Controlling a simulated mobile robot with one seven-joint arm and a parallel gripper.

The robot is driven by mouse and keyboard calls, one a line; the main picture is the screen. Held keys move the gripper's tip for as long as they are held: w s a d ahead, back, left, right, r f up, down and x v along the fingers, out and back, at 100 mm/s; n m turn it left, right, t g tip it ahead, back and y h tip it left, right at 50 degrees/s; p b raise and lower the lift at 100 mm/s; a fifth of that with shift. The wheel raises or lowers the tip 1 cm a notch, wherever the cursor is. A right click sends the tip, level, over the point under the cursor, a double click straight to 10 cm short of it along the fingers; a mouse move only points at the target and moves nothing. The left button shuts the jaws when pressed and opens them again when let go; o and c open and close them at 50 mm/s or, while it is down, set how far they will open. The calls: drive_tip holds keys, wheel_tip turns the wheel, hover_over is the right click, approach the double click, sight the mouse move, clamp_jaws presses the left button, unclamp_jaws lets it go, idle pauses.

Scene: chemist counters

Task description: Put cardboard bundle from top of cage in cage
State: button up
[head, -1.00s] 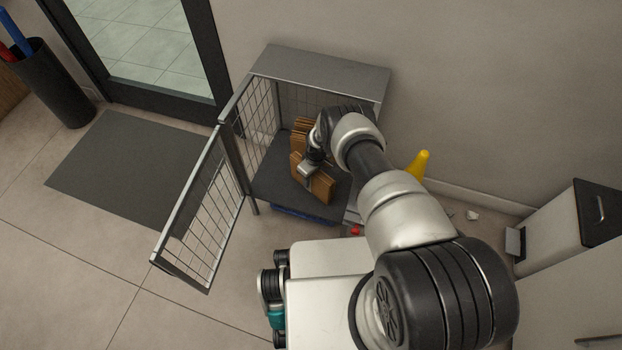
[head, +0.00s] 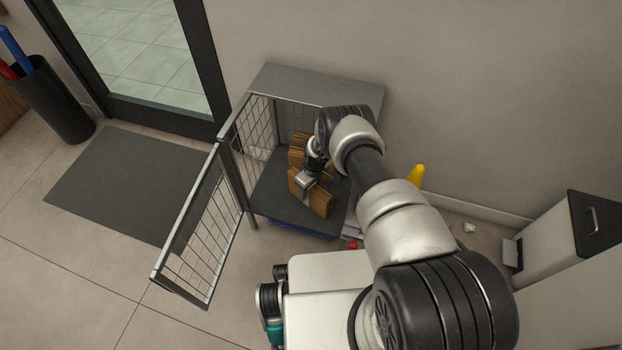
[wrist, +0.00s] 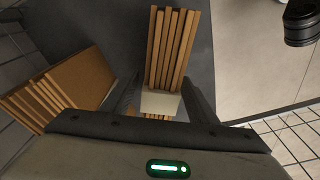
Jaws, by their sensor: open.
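The cage (head: 272,205) stands against the wall with its mesh door (head: 190,230) swung open to the left. Its grey top (head: 310,82) is bare. A brown cardboard bundle (head: 319,202) with a pale band stands on the dark cage floor near the front. My gripper (head: 306,183) is inside the cage at this bundle. In the wrist view the bundle (wrist: 173,45) lies between my open fingers (wrist: 162,100); I cannot tell whether they touch it. A second cardboard bundle (head: 296,156) stands behind it, and shows at left in the wrist view (wrist: 65,85).
A yellow object (head: 416,174) stands right of the cage by the wall. A grey mat (head: 125,185) lies before the glass door, with a dark bin (head: 55,105) at far left. A white cabinet (head: 550,240) stands at right. The floor left of the cage door is clear.

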drive_tip(key=r, duration=0.3)
drive_tip(key=r+p, duration=0.1)
drive_tip(key=r, duration=0.2)
drive_tip(key=r+p, duration=0.1)
drive_tip(key=r, duration=0.1)
drive_tip(key=shift+s+d+r, duration=0.4)
